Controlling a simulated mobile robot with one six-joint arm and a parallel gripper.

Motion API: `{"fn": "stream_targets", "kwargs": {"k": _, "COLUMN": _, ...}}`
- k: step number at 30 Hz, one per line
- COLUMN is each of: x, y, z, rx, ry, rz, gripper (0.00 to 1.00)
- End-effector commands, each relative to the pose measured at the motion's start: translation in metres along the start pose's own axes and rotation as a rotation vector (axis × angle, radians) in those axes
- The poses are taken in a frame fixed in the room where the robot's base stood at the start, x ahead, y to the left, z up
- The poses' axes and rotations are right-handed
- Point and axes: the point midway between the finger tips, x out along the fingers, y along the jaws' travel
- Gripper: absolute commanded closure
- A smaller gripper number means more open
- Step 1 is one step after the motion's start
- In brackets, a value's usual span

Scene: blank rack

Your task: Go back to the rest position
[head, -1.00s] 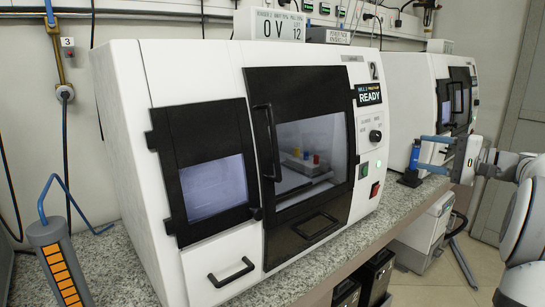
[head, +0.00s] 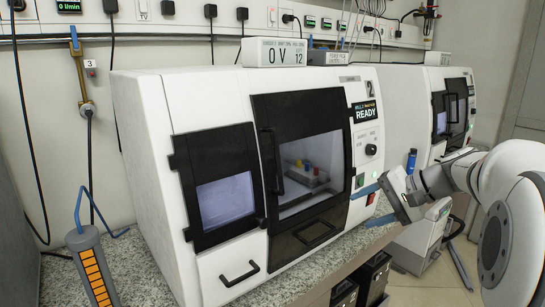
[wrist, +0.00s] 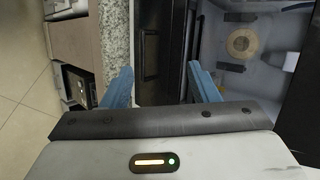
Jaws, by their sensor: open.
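My gripper (head: 374,205) is at the right in the head view, beside the front right corner of the white mill marked 2 (head: 215,110). Its two blue fingers point left toward the mill and are apart, with nothing seen between them. In the wrist view the open gripper (wrist: 163,84) shows both blue fingers, with a dark door edge and a strip of speckled counter beyond them. The rest position itself is not marked in either view.
The mill's black-framed door (head: 300,160) is closed, and small coloured pieces show behind its window. A blue upright object (head: 411,161) stands behind my gripper. A second mill (head: 452,105) is farther right. A grey holder with orange bars (head: 92,268) stands at the left.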

Motion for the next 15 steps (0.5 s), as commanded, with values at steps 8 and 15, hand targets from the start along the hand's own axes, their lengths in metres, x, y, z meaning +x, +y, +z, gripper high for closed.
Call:
{"fn": "stream_targets", "kwargs": {"k": 8, "x": -0.001, "y": 0.033, "z": 0.152, "rx": -0.314, "ry": -0.045, "rz": 0.514, "gripper": 0.46}}
{"fn": "stream_targets", "kwargs": {"k": 15, "x": -0.023, "y": 0.076, "z": 0.208, "rx": -0.616, "ry": -0.026, "rz": 0.766, "gripper": 0.46}}
